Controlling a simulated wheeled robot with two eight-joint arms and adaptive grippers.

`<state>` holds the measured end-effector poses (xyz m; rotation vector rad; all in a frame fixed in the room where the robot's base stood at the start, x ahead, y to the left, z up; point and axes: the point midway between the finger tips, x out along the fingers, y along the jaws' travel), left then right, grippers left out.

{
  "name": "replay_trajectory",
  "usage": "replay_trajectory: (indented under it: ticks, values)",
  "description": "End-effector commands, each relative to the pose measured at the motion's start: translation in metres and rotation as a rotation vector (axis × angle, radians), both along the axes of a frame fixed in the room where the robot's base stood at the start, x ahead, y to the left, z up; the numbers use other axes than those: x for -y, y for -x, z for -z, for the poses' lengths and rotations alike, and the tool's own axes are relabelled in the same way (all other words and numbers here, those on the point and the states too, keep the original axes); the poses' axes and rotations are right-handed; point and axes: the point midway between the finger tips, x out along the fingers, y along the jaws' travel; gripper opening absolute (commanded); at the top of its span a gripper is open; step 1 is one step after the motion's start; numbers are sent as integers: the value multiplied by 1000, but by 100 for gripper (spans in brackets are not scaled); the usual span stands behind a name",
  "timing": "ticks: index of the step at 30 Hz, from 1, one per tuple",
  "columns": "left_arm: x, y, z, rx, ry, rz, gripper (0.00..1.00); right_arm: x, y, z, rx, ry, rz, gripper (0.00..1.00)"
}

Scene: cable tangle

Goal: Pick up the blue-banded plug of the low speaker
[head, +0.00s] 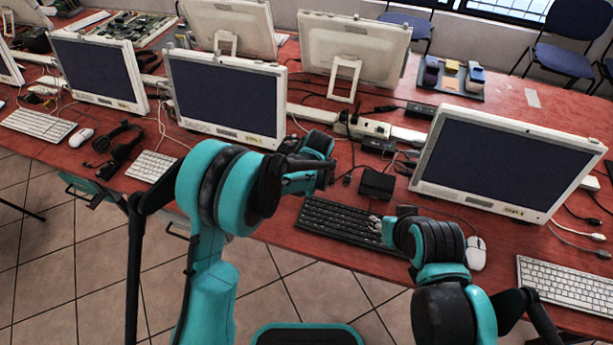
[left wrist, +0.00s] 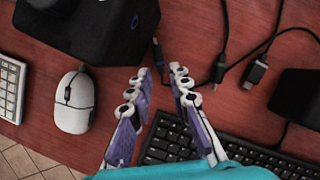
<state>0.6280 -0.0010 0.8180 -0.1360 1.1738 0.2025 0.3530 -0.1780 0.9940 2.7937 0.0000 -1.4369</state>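In the left wrist view a short black plug (left wrist: 158,56) with a small blue mark lies on the red table, just beyond my left gripper's fingertips. A black box-shaped device with a blue mark (left wrist: 100,28), perhaps the speaker, stands left of it. Two more black plugs lie to the right: one with a greenish mark (left wrist: 221,66) and one whose band colour is unclear (left wrist: 255,73). My left gripper (left wrist: 163,78) is open and empty; it also shows in the head view (head: 326,176). My right gripper (head: 378,222) is over the black keyboard, its opening unclear.
A white mouse (left wrist: 75,100) lies left of my left gripper, and the black keyboard (left wrist: 235,150) lies below right. A small black box (head: 376,184) stands behind the keyboard. Monitors (head: 228,95) (head: 505,165) flank the cable area, with a power strip (head: 375,128) behind.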

Motion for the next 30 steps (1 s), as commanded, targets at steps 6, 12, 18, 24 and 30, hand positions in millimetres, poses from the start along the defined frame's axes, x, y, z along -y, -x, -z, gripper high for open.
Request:
replay_trajectory:
  ticks: [6,12,18,24,30]
  values:
    - [-3,-10,34,1,0,-1,19,0,0,19,0,0,0,40]
    - [-4,-11,34,1,0,0,19,0,0,17,0,0,0,40]
    - [-3,-11,34,1,0,0,1,0,0,17,0,0,0,40]
    - [-3,-11,34,1,0,0,0,0,0,17,0,0,0,40]
    - [-4,-11,26,1,0,0,0,0,0,13,0,0,0,40]
